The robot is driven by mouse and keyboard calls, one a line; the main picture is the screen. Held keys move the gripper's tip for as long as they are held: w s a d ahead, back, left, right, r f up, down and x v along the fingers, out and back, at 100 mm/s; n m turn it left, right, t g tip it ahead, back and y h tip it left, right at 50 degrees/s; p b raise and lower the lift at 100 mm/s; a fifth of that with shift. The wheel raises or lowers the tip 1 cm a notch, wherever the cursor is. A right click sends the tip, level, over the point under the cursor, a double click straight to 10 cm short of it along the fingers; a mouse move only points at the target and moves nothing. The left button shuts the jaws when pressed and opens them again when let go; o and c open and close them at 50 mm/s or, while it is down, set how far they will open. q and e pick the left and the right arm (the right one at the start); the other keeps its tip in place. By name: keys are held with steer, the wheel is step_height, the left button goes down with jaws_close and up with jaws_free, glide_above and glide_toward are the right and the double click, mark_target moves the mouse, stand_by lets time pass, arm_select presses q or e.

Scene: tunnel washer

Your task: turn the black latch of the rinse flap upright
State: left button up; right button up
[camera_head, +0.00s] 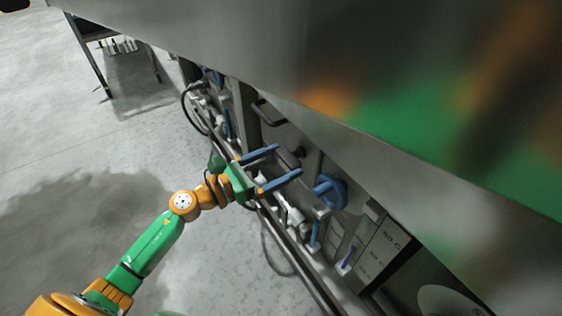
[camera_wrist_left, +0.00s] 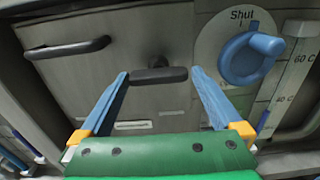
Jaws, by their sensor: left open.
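The black latch (camera_wrist_left: 158,76) of the flap lies roughly level in the left wrist view, a short bar with a pivot above its middle. It also shows as a dark bar (camera_head: 288,157) in the head view. My left gripper (camera_head: 289,160) is open, its two blue fingers pointing at the flap. In the left wrist view the left gripper (camera_wrist_left: 160,72) has one finger to each side of the latch, with nothing held. Whether the fingertips touch the latch, I cannot tell. The flap (camera_wrist_left: 110,78) is a grey panel, apparently closed. My right gripper is out of view.
A black bar handle (camera_wrist_left: 68,48) is on the flap, left of the latch. A blue knob (camera_wrist_left: 250,58) marked "Shut" sits close to the right finger. A temperature gauge (camera_wrist_left: 290,75) stands farther right. Pipes and a hose (camera_head: 192,110) run along the machine's base; open floor (camera_head: 100,160) lies left.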

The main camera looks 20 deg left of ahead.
arm_select(q)
steer(key=shift+w+d, duration=0.15)
steer(key=shift+w, duration=0.25)
steer(key=shift+c, duration=0.2)
steer(key=c, duration=1)
